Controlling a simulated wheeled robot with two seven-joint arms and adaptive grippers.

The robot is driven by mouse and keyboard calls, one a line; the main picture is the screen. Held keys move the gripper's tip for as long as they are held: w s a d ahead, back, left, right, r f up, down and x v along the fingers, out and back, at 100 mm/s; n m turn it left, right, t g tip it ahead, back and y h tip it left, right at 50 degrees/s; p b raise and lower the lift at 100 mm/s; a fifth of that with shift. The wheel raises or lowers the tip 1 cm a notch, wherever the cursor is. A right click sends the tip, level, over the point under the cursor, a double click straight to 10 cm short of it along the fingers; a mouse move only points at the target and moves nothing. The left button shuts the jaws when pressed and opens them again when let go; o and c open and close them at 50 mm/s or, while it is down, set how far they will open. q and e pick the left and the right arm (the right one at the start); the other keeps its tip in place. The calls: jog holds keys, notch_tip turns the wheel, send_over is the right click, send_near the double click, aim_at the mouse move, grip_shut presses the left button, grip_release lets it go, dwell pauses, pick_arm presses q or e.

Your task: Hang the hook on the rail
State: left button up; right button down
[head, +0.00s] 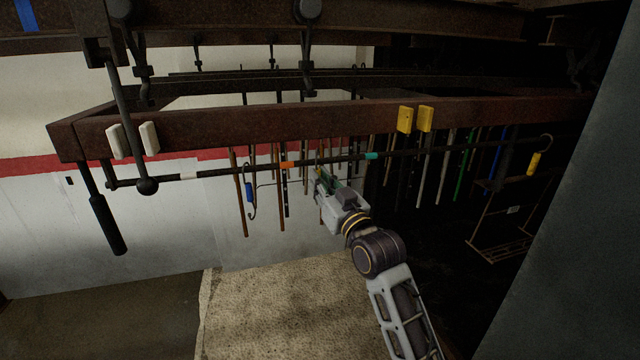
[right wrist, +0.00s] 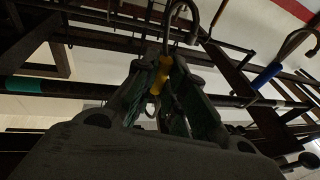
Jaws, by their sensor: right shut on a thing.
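My right gripper (head: 322,178) is shut on a dark metal hook with a yellow band. In the right wrist view the yellow band (right wrist: 164,72) sits between the two fingers (right wrist: 166,95), and the hook's curved end (right wrist: 186,14) rises above them. The dark rail (head: 220,172) runs across the head view, with white, orange and teal bands on it. The gripper is at the rail, between the orange and teal bands. I cannot tell whether the held hook touches the rail. The rail also crosses the right wrist view (right wrist: 60,90). My left gripper is not in view.
A hook with a blue band (head: 249,192) hangs on the rail left of my gripper. Another hook with a yellow band (head: 533,164) is at the right end. A rusty beam (head: 270,125) with pale and yellow blocks runs above. Several rods hang behind.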

jog(key=shift+w+f, duration=0.45)
jog(key=shift+f, duration=0.3)
jog(key=shift+f, duration=0.25)
dwell(0.5)
jog(key=c, duration=1.4)
grip_release()
jog(key=shift+s+d, duration=0.1)
jog(key=shift+v, duration=5.85)
